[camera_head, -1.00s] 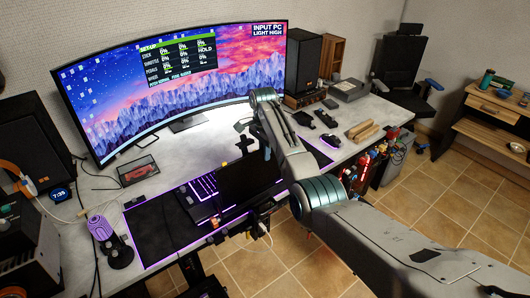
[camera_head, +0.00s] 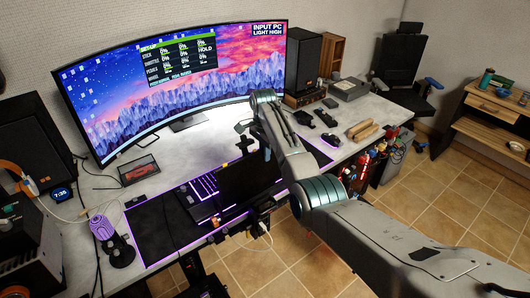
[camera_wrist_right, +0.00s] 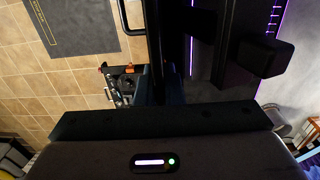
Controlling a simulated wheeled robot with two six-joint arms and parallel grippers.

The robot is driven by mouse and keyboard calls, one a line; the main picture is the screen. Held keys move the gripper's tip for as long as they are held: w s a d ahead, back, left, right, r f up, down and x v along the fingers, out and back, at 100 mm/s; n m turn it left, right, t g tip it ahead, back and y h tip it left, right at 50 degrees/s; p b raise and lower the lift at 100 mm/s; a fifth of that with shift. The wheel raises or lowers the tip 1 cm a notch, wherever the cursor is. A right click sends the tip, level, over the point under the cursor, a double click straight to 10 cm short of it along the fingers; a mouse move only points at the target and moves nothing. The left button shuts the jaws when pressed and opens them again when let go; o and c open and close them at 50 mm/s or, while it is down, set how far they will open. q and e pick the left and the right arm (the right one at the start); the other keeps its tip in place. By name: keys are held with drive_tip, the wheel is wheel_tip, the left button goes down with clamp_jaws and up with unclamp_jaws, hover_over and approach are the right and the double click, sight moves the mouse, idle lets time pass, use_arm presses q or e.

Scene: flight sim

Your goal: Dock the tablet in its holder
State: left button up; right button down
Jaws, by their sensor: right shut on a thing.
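The tablet (camera_head: 249,177) is a dark, flat panel standing tilted over the front edge of the desk, by the purple-lit keyboard. My right gripper (camera_head: 264,150) is shut on it near its upper right part; the arm covers most of the fingers. In the right wrist view, a dark slab (camera_wrist_right: 155,45) appears nearly edge-on ahead of the gripper body. I cannot pick out the holder for certain; dark mounting parts (camera_head: 262,207) show at the desk edge below the tablet. Contact between tablet and mount cannot be told. My left gripper is out of view.
A curved monitor (camera_head: 180,75) stands at the back of the desk. The keyboard (camera_head: 203,188) lies left of the tablet. Controls and wooden blocks (camera_head: 362,130) lie at the right.

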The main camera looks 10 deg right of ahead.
drive_tip(key=shift+r+p, duration=0.15)
drive_tip(key=shift+p, duration=0.65)
idle(0.6)
drive_tip(key=shift+s+d+f, duration=0.1)
drive_tip(key=shift+s+f, duration=0.1)
drive_tip(key=shift+f, duration=0.55)
idle(0.6)
idle(0.3)
drive_tip(key=c, duration=1.5)
unclamp_jaws()
drive_tip(key=shift+s, duration=0.1)
drive_tip(key=shift+f, duration=0.1)
drive_tip(key=shift+p, duration=0.3)
